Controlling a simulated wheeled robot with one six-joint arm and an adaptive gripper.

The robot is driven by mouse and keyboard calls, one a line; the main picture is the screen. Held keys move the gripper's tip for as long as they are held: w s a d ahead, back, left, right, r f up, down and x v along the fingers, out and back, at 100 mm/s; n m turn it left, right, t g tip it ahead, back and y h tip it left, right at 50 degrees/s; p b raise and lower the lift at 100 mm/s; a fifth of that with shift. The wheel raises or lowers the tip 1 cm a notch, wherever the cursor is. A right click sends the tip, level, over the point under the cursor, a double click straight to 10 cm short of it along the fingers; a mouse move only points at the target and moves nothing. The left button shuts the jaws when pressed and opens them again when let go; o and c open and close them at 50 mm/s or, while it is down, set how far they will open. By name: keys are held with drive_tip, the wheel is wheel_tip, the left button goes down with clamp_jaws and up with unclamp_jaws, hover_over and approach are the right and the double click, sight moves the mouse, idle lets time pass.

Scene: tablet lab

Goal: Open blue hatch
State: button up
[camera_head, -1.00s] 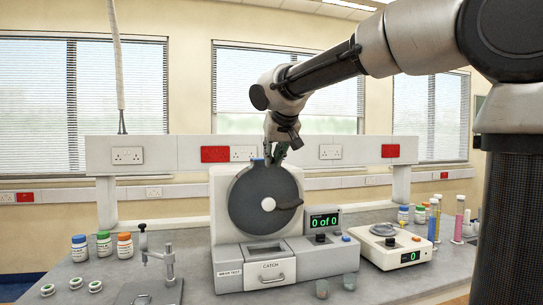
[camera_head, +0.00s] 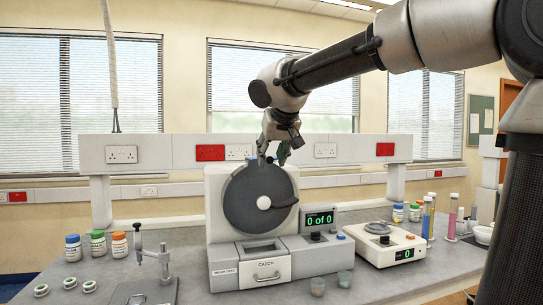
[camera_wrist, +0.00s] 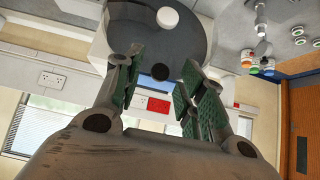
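The blue hatch (camera_head: 253,162) is a small blue piece on the top edge of a dark grey round drum (camera_head: 247,195). In the wrist view a blue patch (camera_wrist: 154,84), likely the hatch, shows at the drum's edge beside a black knob (camera_wrist: 164,73). My gripper (camera_head: 275,158) is above the drum's top, just right of the hatch. Its green-padded fingers (camera_wrist: 157,88) stand apart, with the blue patch and knob seen between them. I see nothing held. Whether a finger touches the knob cannot be told.
The drum has a pale hub and a dark lever at right. Below are a CATCH drawer (camera_head: 263,272) and a display (camera_head: 319,220) reading "0 of 0". A balance (camera_head: 385,245) stands right, a metal stand (camera_head: 152,265) left. Bottles (camera_head: 97,243) stand at far left.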

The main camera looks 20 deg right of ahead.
drive_tip(key=v, duration=1.1)
drive_tip(key=shift+s+r, duration=0.25)
drive_tip(key=shift+r, duration=0.05)
drive_tip(key=s+f+n+g, duration=0.2)
drive_tip(key=s+f+n, duration=0.2)
drive_tip(key=f, duration=0.7)
drive_tip(key=s+d+f+m+g, duration=0.2)
drive_tip(key=s+d+f+m, duration=0.2)
drive_tip(key=s+d+f, duration=1)
wheel_tip(320, 180, down, 4)
drive_tip(key=shift+s+d+f+g, duration=0.1)
drive_tip(key=shift+s+d+g, duration=0.3)
drive_tip(key=shift+s, duration=0.8)
